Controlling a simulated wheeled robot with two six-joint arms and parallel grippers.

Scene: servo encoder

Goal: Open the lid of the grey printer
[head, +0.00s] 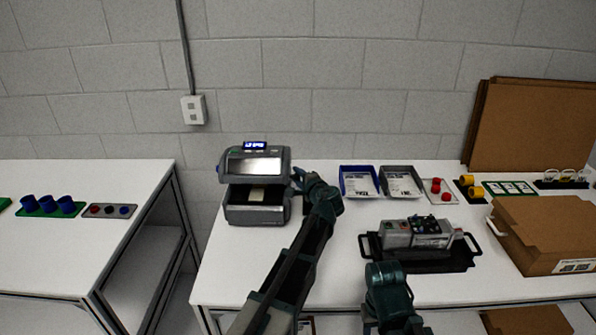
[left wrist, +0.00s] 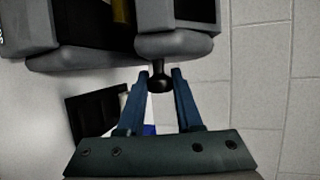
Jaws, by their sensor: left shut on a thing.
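The grey printer (head: 257,214) stands at the left part of the table, near the wall. Its lid (head: 256,166) is tilted up, with a gap between it and the base. My left gripper (head: 300,181) is at the lid's right side. In the left wrist view the gripper (left wrist: 160,78) is shut on a black knob (left wrist: 159,74) that sticks out from the lid (left wrist: 176,45). My right gripper (head: 387,273) is lower in the head view, over the table's front; its fingers cannot be made out.
A blue tray (head: 345,190) and a grey tray (head: 416,190) lie right of the printer. A black carrier (head: 458,262) with a grey device stands at mid-table. A cardboard box (head: 530,258) is at the right. Table between printer and carrier is partly clear.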

